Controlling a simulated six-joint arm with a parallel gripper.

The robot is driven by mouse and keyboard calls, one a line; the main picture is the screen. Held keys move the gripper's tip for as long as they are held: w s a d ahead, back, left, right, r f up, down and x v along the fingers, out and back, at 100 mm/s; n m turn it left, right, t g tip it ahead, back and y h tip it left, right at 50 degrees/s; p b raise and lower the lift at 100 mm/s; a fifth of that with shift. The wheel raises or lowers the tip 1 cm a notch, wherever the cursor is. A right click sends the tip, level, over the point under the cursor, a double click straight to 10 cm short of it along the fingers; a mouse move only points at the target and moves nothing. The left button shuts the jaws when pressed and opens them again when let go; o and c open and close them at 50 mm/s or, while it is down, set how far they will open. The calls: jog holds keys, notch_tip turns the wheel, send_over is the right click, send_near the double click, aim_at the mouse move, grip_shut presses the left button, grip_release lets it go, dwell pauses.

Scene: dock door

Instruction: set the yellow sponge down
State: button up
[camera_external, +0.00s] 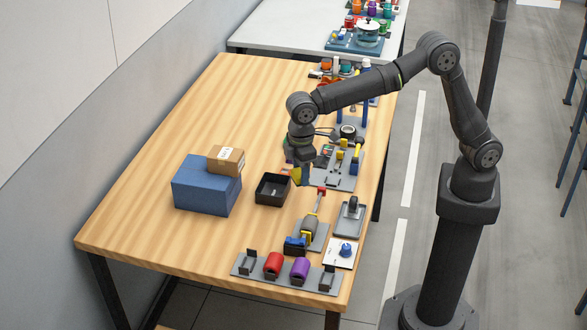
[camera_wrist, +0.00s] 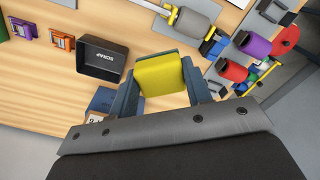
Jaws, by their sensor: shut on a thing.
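My gripper (camera_wrist: 162,84) is shut on the yellow sponge (camera_wrist: 160,74), with one finger at each side of it in the wrist view. In the external view my gripper (camera_external: 303,172) points down over the wooden table, and a small part of the sponge (camera_external: 296,178) shows at its tip. The sponge appears held above the table, just beside the far right corner of a black bin (camera_external: 272,196). The bin, marked SCRAP, lies left of the sponge in the wrist view (camera_wrist: 89,68). The exact height of the sponge is hard to tell.
A blue box (camera_external: 200,195) with a cardboard box (camera_external: 226,160) on it stands left of the bin. Fixtures, with a red cylinder (camera_external: 273,263) and a purple cylinder (camera_external: 300,268), line the table's right and front. Bare wood (camera_external: 150,210) lies at the left.

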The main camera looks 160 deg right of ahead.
jog(key=s+d+m, duration=0.2)
jog(key=s+d, duration=0.3)
jog(key=s, duration=0.4)
jog(key=s+d+m, duration=0.1)
jog(key=s+d, duration=0.5)
jog(key=s, duration=0.3)
jog(key=s+d+m, duration=0.3)
jog(key=s+m, duration=0.1)
jog(key=s, duration=2)
send_over(268, 153)
notch_tip(268, 153, down, 13)
jog(key=shift+s+r, duration=0.1)
jog(key=shift+r, duration=0.1)
jog(key=shift+f, duration=2.05)
jog(key=shift+f, duration=0.15)
jog(key=o, duration=1)
jog(key=shift+c, duration=0.2)
